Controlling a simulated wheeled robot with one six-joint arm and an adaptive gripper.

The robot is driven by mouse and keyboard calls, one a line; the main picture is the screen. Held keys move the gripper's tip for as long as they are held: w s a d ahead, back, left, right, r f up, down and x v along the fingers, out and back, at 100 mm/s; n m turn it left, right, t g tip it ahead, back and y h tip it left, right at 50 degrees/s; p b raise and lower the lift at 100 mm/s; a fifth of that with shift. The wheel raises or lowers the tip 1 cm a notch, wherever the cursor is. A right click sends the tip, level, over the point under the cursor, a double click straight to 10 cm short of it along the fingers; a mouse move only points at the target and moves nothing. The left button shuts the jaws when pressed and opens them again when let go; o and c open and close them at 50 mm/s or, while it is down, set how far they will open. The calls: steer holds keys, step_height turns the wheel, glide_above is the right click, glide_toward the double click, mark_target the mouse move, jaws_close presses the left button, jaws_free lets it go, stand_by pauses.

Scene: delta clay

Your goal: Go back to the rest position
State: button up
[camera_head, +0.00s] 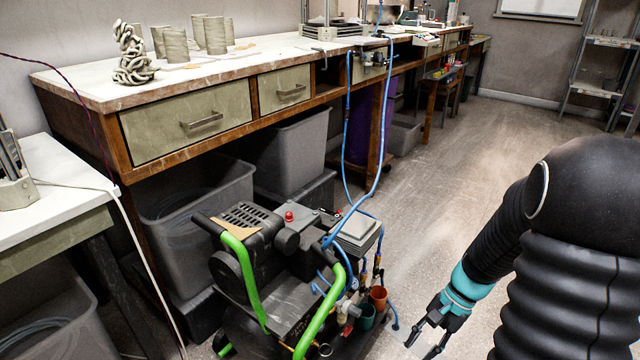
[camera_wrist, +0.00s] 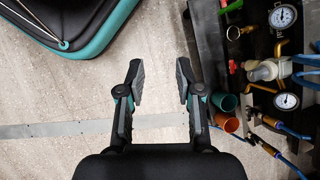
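My gripper (camera_head: 428,338) hangs low over the floor at the lower right in the head view, at the end of my black arm. In the wrist view my gripper (camera_wrist: 160,82) has its two dark fingers apart, with only bare floor between them. It holds nothing. The black machine with green handles (camera_head: 285,270) stands to the left of my gripper, apart from it.
A workbench (camera_head: 95,85) with clay pieces runs along the left wall, with grey bins (camera_head: 195,215) beneath. Small cups (camera_wrist: 227,121) and gauges (camera_wrist: 283,16) sit on the machine, right of the fingers. The floor (camera_head: 480,150) behind is clear.

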steer(key=s+a+r+n+t+h+p, duration=0.1)
steer(key=s+a+r+n+t, duration=0.1)
steer(key=r, duration=0.6)
steer(key=s+a+r+n+t+h, duration=0.2)
steer(key=s+r+n+t, duration=0.1)
steer(key=r, duration=0.5)
steer(key=s+a+r+n+t+h+p, duration=0.1)
steer(key=s+a+r+n+t+h, duration=0.1)
steer(key=r, duration=0.6)
steer(key=s+n+t, duration=0.1)
steer(key=s+n, duration=0.1)
steer(key=s, duration=0.1)
steer(key=shift+s+r+n+p, duration=0.25)
steer(key=shift+s+n+p, duration=0.05)
steer(key=shift+s+p, duration=0.1)
steer(key=shift+d, duration=0.1)
